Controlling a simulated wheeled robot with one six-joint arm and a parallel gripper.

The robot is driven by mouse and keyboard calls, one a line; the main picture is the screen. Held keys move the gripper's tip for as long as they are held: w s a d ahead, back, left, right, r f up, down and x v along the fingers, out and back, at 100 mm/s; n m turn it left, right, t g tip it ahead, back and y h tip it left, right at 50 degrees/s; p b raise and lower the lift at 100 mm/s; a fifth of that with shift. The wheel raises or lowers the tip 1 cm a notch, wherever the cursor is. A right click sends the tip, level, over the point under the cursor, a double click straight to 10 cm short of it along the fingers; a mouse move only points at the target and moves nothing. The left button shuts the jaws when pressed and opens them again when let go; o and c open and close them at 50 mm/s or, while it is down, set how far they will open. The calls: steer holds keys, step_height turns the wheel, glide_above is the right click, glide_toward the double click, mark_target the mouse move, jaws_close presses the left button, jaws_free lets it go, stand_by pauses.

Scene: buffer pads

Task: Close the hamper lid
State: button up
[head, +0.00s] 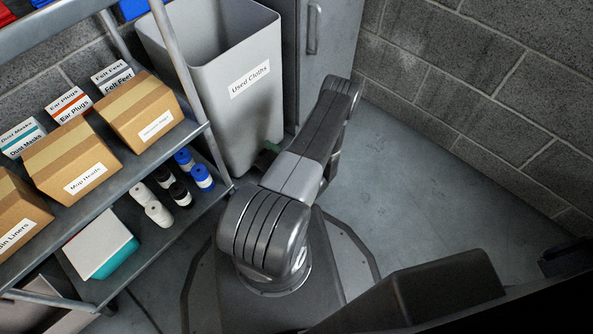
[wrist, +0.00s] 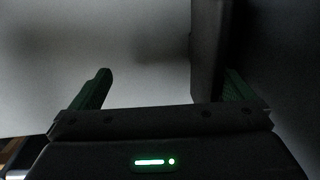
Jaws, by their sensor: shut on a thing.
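The hamper (head: 215,75) is a tall grey bin labelled "Used Cloths", standing between the shelf and a grey cabinet. Its top is open in the head view, and I cannot make out its lid. A dark upright panel (wrist: 208,50) stands close by the right finger, before a blurred pale surface. What the jaws grip is unclear.
The cabinet (head: 318,60) stands behind my arm. A block wall (head: 480,90) closes the right. Bare floor (head: 420,190) lies right of my arm.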

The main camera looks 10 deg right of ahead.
steer(key=shift+s+d+r+b, duration=0.25)
steer(key=shift+s+d+r, duration=0.25)
steer(key=shift+s+d, duration=0.35)
steer(key=shift+s+d+r+b, duration=0.25)
steer(key=shift+s+d+r, duration=0.2)
steer(key=shift+s+d, duration=0.35)
steer(key=shift+s+d+r, duration=0.2)
steer(key=shift+s, duration=0.05)
steer(key=c, duration=0.6)
steer(key=shift+s+d+t, duration=0.2)
steer(key=shift+s+t, duration=0.1)
steer(key=c, duration=0.5)
steer(key=shift+f+b+v, duration=0.15)
steer(key=shift+b+v, duration=0.45)
steer(key=shift+v, duration=1.15)
steer(key=shift+f+b+v, duration=0.15)
steer(key=shift+b+v, duration=0.45)
steer(key=shift+v, duration=1.2)
steer(key=shift+a+r, duration=0.1)
